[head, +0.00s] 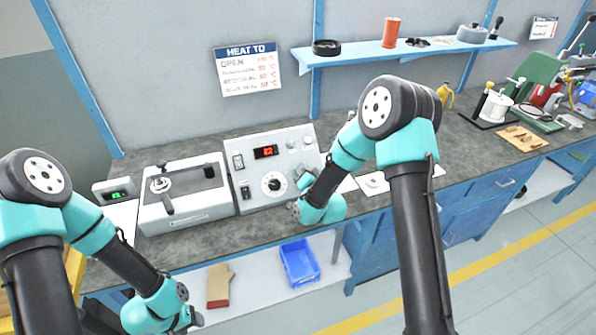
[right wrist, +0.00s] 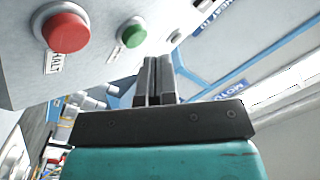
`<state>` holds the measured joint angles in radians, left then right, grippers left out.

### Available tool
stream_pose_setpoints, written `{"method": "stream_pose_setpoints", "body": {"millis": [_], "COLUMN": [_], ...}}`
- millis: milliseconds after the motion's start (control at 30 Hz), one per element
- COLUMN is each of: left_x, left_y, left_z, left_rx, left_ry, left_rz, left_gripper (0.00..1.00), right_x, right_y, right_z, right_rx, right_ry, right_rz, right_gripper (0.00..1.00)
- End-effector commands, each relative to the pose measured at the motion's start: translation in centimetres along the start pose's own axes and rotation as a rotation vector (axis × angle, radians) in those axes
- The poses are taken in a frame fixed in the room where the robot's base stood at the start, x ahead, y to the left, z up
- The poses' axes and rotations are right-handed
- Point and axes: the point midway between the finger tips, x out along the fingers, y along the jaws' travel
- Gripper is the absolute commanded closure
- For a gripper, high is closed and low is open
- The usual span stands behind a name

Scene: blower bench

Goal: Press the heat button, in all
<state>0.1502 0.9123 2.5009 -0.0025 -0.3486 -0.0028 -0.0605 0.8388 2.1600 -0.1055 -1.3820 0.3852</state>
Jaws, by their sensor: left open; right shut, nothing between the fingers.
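The control box (head: 252,190) stands on the bench, with a red-lit display (head: 266,152), a black dial (head: 273,184) and small switches on its front. My right gripper (head: 305,181) is in front of the box's lower right part and hides what lies behind it. In the right wrist view the right gripper (right wrist: 155,65) is shut and empty. Above it are a red button (right wrist: 67,30) labelled HALT and a green button (right wrist: 133,32), whose label I cannot read. I cannot tell which one is the heat button. My left gripper (head: 190,320) is open, low before the bench.
A grey machine with a lever (head: 187,190) stands left of the box, beside a small green display (head: 118,195). A wall sign (head: 248,70) lists heat values. A blue bin (head: 299,262) lies on the lower shelf. Tools and spools crowd the bench's far right.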

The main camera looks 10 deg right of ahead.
Motion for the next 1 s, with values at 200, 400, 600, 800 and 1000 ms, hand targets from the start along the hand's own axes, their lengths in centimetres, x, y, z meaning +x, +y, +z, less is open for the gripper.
{"method": "stream_pose_setpoints", "body": {"millis": [200,400,600,800,1000], "left_x": [0.0,0.0,0.0,0.0,0.0], "left_y": [0.0,0.0,0.0,0.0,0.0], "left_z": [0.0,0.0,0.0,0.0,0.0], "left_rx": [0.0,0.0,0.0,0.0,0.0], "left_ry": [0.0,0.0,0.0,0.0,0.0], "left_rz": [0.0,0.0,0.0,0.0,0.0], "left_gripper": [0.48,0.48,0.48,0.48,0.48], "right_x": [0.0,0.0,0.03,0.42,0.62], "right_y": [0.0,0.0,0.03,0.33,0.44], "right_z": [0.0,0.0,0.03,0.33,0.43], "right_rx": [0.0,0.0,0.0,0.0,0.0], "right_ry": [0.0,0.0,0.0,0.0,0.0], "right_rz": [0.0,0.0,0.0,0.0,0.0], "right_gripper": [1.0,1.0,1.0,1.0,1.0]}}
